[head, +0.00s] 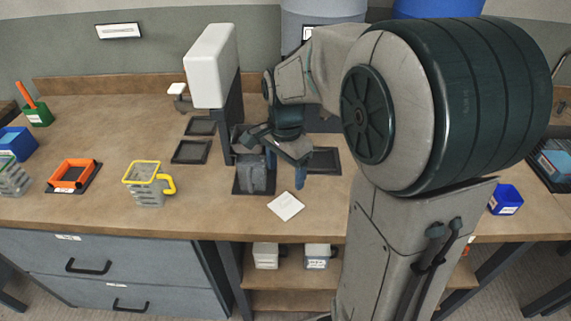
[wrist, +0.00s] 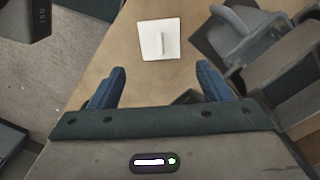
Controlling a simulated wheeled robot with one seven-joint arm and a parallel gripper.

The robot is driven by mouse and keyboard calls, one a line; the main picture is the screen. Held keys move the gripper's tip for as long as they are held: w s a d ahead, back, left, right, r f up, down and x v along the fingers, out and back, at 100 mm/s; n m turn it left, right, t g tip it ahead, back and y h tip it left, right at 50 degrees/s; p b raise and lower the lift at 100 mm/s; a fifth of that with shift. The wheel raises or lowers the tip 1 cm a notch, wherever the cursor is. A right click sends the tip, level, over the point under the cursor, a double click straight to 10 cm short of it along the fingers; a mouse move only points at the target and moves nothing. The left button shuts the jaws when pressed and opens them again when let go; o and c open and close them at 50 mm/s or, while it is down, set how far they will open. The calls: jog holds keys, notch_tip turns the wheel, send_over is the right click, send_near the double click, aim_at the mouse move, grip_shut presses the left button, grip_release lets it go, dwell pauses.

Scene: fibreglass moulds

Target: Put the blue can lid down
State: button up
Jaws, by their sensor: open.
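A white square plate with a raised bar handle (wrist: 158,40) lies flat on the bench; it also shows in the head view (head: 286,205), near the front edge. It is the only lid-like piece near my gripper, and I see no blue lid. My gripper (wrist: 162,70) is open, its two blue fingers apart with nothing between them. In the wrist view the plate lies just beyond the fingertips, apart from them. In the head view my gripper (head: 286,176) is above the bench, behind the plate, partly hidden by its own wrist.
A grey-blue can (head: 256,178) stands on a dark mat close left of my gripper; it shows in the wrist view (wrist: 252,40). A tall white-topped dispenser (head: 210,66) stands behind it. A yellow-rimmed can (head: 143,186) and an orange-rimmed tray (head: 73,174) are further left.

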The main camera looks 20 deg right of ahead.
jog(key=s+r+n+t, duration=0.2)
jog(key=s+n+t, duration=0.1)
jog(key=s+n, duration=0.9)
jog(key=shift+s+r+n, duration=0.15)
jog(key=shift+s+n, duration=0.15)
jog(key=shift+s, duration=0.75)
